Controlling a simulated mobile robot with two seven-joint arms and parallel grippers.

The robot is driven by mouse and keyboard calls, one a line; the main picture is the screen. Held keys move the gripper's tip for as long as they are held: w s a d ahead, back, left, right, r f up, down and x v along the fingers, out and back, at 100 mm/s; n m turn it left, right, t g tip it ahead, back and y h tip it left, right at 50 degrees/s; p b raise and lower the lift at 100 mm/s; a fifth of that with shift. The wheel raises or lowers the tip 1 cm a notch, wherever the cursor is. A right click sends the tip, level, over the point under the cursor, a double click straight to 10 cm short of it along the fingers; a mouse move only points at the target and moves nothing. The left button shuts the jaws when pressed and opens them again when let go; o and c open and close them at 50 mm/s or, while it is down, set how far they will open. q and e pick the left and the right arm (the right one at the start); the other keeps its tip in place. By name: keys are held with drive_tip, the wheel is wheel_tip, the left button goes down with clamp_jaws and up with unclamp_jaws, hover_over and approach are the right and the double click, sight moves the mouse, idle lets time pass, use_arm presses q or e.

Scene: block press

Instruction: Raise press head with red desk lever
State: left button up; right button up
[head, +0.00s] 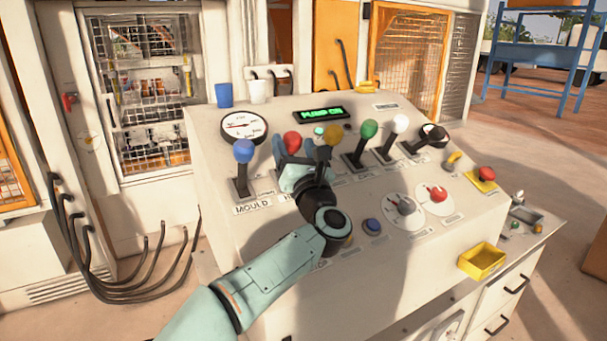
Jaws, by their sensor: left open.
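The red-knobbed lever (292,142) stands on the desk between the blue lever and the mustard lever. Its lower shaft is hidden behind my gripper. The label below begins with "H" and is mostly covered. Press machinery (150,95) shows behind a mesh window at the back left; I cannot make out the press head clearly. My right gripper is not in view.
The blue lever (243,152) stands close on the left, the mustard lever (325,153) close on the right. Green (369,130) and white (400,123) levers follow. A display (320,113) reads "PUMP ON". A yellow tray (482,260) sits at the front right.

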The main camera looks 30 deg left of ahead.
use_arm(q)
drive_tip(key=b+v, duration=0.3)
drive_tip(key=v, duration=0.8)
drive_tip(key=shift+s, duration=0.2)
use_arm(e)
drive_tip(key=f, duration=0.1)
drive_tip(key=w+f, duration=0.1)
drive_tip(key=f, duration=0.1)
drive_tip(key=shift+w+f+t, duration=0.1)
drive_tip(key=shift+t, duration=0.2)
use_arm(q)
drive_tip(key=shift+d, duration=0.1)
